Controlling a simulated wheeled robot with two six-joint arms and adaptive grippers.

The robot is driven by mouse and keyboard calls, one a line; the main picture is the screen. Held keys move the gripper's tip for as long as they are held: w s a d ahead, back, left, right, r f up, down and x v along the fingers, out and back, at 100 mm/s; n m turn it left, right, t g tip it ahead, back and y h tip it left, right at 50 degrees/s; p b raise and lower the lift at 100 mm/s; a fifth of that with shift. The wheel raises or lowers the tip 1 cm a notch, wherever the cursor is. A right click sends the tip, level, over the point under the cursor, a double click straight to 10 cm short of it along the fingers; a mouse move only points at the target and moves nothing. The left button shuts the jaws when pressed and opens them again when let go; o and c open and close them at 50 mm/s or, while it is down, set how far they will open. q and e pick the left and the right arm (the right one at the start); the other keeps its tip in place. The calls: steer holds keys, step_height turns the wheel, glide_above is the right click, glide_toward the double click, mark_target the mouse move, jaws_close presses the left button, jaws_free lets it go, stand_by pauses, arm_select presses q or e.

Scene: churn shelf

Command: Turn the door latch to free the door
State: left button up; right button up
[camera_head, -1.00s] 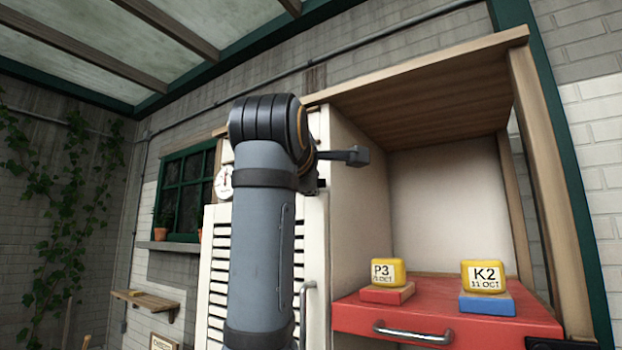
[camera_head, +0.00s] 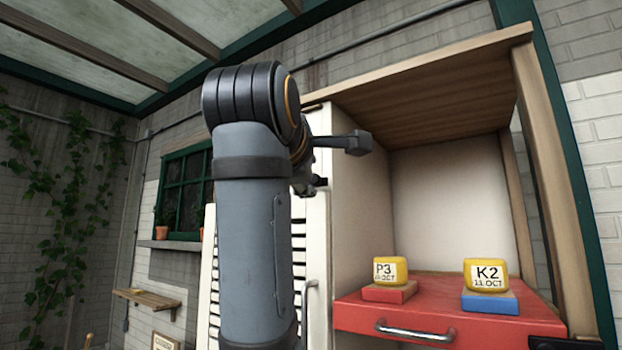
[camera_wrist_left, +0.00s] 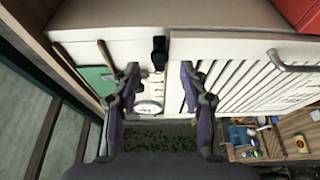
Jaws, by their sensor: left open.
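The black door latch (camera_wrist_left: 159,48) sits at the seam beside the white slatted door (camera_wrist_left: 245,80) in the left wrist view. In the head view a small dark part that looks like the latch (camera_head: 320,183) shows just right of my arm. My left gripper (camera_wrist_left: 158,72) is open, with its two purple-grey fingers apart. The latch lies ahead of the gap between the fingertips, with nothing seen held. In the head view my left arm hides much of the door and most of the gripper. My right gripper is not in view.
A metal handle (camera_head: 304,308) is on the door. A red drawer (camera_head: 430,318) bears two yellow labelled blocks, P3 (camera_head: 390,268) and K2 (camera_head: 486,274). The shelf bay above it is empty. A round gauge (camera_wrist_left: 148,107) and a green panel (camera_wrist_left: 97,78) are left of the door.

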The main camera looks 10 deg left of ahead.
arm_select(q)
steer(key=s, duration=0.8)
steer(key=shift+d, duration=0.15)
